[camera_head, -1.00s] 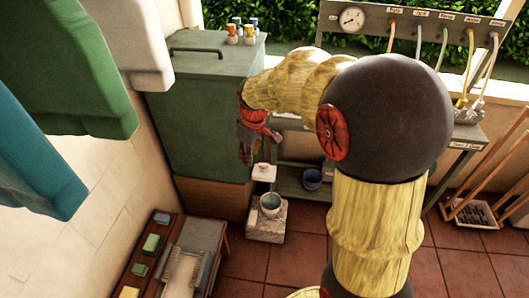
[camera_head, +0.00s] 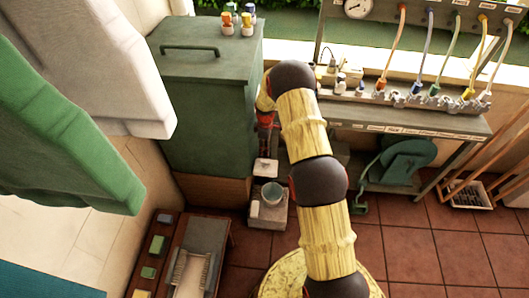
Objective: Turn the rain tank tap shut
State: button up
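The rain tank (camera_head: 205,120) is the large green box at the upper left of the head view, with a handle on its lid. My gripper (camera_head: 264,146) is at the tank's right side, mostly hidden behind my arm. Its red part and a dark part below show beside the tank wall. I cannot see its fingertips clearly, nor whether they touch anything. The tap itself cannot be made out. A small bucket (camera_head: 271,195) stands on a pale block (camera_head: 267,216) in front of the tank, below my gripper.
A bench (camera_head: 455,122) with several coloured hoses stands at the right, a green reel (camera_head: 405,160) below it. A low wooden table (camera_head: 167,232) is at the lower left. Hanging cloths (camera_head: 70,150) fill the left side. Tiled floor at lower right is clear.

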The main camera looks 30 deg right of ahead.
aim_at(265, 162)
jog(key=shift+w+d+f, duration=0.15)
jog(key=shift+w+f, duration=0.05)
jog(key=shift+f, duration=0.4)
jog(key=shift+w+d+f, duration=0.15)
jog(key=shift+w+f, duration=0.05)
jog(key=shift+f, duration=0.4)
jog(key=shift+f+b, duration=0.75)
jog(key=shift+f, duration=2.85)
jog(key=c, duration=0.8)
grip_shut()
